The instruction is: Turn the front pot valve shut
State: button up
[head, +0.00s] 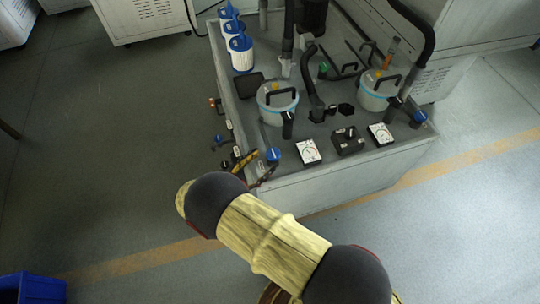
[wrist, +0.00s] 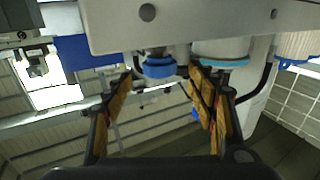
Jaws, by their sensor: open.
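In the head view, a blue valve knob (head: 273,155) stands at the front left corner of the grey cabinet (head: 330,185). My gripper (head: 254,166) is right beside this knob, partly hidden by my own arm. In the wrist view, my gripper (wrist: 162,78) is open, with its tan-padded fingers apart. A blue knob (wrist: 158,68) shows in the gap between the fingertips; I cannot tell whether they touch it. A pot (head: 276,102) with a black handle stands behind the corner. Other blue knobs are at the right corner (head: 420,116) and left side (head: 219,139).
A second pot (head: 377,90), two dial gauges (head: 308,151) (head: 380,134) and a black box (head: 347,140) sit on the cabinet top among black hoses. White filters with blue tops (head: 241,52) line its left side. A blue crate (head: 30,288) is on otherwise open floor.

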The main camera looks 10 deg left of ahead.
jog(key=v, duration=0.5)
jog(key=shift+s+a, duration=0.2)
jog(key=shift+s, duration=0.1)
